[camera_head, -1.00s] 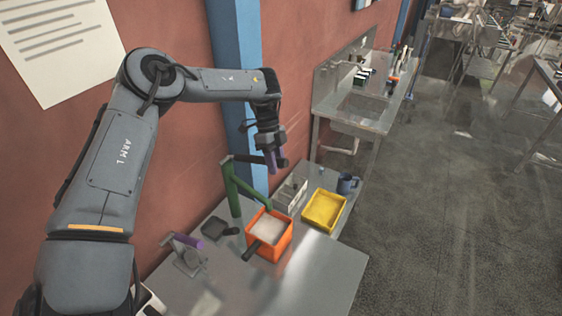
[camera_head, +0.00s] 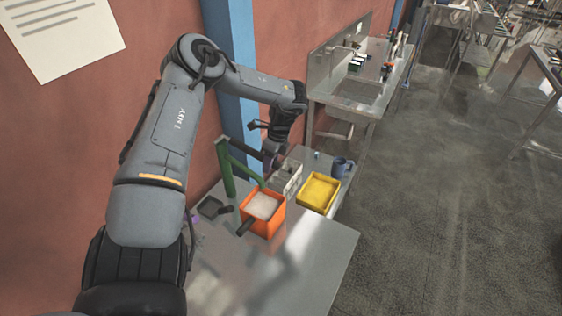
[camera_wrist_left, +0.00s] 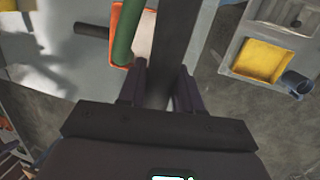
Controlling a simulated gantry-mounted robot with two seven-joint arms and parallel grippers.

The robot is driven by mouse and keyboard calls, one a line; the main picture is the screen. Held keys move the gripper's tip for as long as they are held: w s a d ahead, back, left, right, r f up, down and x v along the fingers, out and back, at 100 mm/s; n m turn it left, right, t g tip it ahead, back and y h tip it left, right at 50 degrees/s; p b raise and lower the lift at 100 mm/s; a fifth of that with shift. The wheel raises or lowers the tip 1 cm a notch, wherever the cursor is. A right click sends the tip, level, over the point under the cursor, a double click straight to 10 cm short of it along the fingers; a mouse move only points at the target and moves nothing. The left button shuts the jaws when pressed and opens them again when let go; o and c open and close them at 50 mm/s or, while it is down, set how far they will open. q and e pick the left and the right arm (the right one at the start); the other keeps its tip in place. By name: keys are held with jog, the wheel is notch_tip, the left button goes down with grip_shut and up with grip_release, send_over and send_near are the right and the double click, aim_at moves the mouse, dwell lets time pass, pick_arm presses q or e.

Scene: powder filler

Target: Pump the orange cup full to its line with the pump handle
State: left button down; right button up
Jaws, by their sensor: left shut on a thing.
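The orange cup (camera_head: 263,223) with a dark handle stands on the metal table under the spout of the green pump (camera_head: 228,172). White powder fills much of it; I cannot make out its line. The dark pump handle (camera_head: 246,149) slopes down to the right from the pump's top. My left gripper (camera_head: 269,159), with purple fingers, is shut on the handle near its outer end. In the left wrist view the handle (camera_wrist_left: 172,45) runs between the fingers, with the green spout and part of the orange cup (camera_wrist_left: 117,15) beyond. My right gripper is not in view.
A yellow tray (camera_head: 331,200), a pale box (camera_head: 296,186) and a blue mug (camera_head: 343,168) stand right of the cup. A dark square container (camera_head: 210,207) lies left of it. The table's front (camera_head: 300,270) is clear. A sink bench (camera_head: 360,105) stands behind.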

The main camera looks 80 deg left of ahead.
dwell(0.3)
pick_arm(q)
jog(key=c, duration=0.9)
grip_release()
jog(key=shift+o, duration=0.2)
jog(key=b+v, duration=0.1)
jog(key=v, duration=0.9)
jog(key=shift+r, duration=0.35)
jog(key=shift+a, duration=0.1)
